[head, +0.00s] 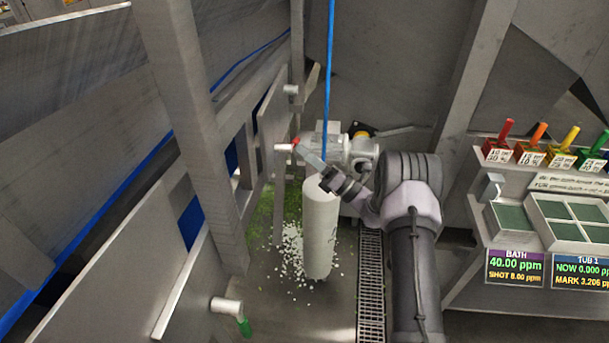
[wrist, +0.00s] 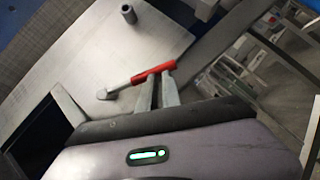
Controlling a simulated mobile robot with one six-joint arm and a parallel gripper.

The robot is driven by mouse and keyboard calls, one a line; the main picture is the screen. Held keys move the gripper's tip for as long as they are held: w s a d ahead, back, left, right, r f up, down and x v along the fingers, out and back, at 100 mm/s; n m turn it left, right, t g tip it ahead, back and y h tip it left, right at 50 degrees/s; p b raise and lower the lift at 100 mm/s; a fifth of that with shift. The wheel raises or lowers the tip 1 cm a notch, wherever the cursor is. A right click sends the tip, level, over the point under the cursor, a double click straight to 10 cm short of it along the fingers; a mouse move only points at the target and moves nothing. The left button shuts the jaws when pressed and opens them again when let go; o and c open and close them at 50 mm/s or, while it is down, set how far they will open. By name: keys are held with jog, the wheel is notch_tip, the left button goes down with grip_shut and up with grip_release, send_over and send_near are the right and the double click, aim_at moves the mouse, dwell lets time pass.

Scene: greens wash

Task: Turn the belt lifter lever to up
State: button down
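The lever shows in the wrist view as a grey arm with a red grip (wrist: 153,72), running from a round pivot (wrist: 101,94) on a grey panel to the right and slightly up. In the head view only a small bit of its red grip (head: 295,140) shows at my fingertips. My gripper (head: 301,148) reaches left toward the panel. In the wrist view my gripper (wrist: 161,75) has its two fingers close together with only a narrow dark gap, and their tips meet the red grip. The grip lies across the tips; I see nothing clamped between them. No lever markings are readable.
A white cylinder (head: 320,230) stands below my gripper, with green and white bits scattered around it. A pipe stub (head: 226,305) with a green end is at lower left. A console (head: 540,185) with coloured handles and screens is at right. Steel posts flank the arm.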

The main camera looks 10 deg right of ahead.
jog(key=shift+w+r, duration=0.35)
jog(key=shift+r, duration=0.05)
dwell(0.4)
jog(key=s+d+f+b, duration=0.1)
jog(key=s+d+f, duration=0.5)
jog(key=f, duration=0.3)
jog(key=shift+s+d, duration=0.25)
jog(key=shift+d, duration=0.4)
